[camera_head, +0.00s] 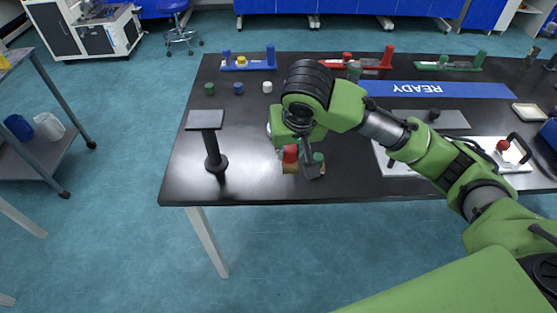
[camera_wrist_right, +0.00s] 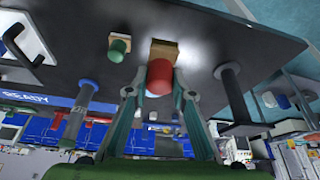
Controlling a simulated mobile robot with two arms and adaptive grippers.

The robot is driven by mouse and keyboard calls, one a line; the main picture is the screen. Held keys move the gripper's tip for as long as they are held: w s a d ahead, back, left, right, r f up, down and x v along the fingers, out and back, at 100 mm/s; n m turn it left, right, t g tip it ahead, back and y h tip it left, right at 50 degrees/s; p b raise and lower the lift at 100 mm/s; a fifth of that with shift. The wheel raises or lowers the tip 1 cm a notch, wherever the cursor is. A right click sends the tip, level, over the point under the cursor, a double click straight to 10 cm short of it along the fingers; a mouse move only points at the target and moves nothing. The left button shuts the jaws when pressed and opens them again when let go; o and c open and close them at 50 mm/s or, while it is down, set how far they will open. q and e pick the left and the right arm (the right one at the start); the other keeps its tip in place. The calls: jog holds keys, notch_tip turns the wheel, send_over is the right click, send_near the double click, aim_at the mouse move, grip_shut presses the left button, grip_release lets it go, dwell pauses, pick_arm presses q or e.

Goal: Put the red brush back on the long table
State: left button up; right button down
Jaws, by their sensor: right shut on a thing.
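The red brush (camera_head: 290,155) has a red cylindrical handle and a tan block at its lower end. It is upright near the front edge of the long black table (camera_head: 245,185). My right gripper (camera_head: 301,160) has its fingers around the red handle. The right wrist view shows the red handle (camera_wrist_right: 159,76) between the two fingers (camera_wrist_right: 160,92), with the tan block beyond. The block is at or just above the tabletop; I cannot tell whether it touches. My left gripper is not in view.
A green-handled brush (camera_head: 319,159) stands close to the right of the red brush. A black pedestal stand (camera_head: 213,160) is to the left. Small green, blue and white cylinders and coloured racks are farther back. A white tray (camera_head: 395,165) lies right. The front left tabletop has free room.

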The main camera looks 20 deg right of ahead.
jog(key=w+f, duration=0.6)
jog(key=shift+w+a+f, duration=0.2)
jog(key=shift+w+a, duration=0.1)
jog(key=shift+a, duration=0.1)
jog(key=shift+w+f+p, duration=0.15)
jog(key=shift+f+p, duration=0.3)
jog(key=shift+f, duration=1.3)
jog(key=shift+f, duration=0.1)
jog(key=c, duration=1.8)
grip_release()
jog(key=shift+o, duration=0.2)
jog(key=v, duration=1.2)
jog(key=shift+a, duration=0.1)
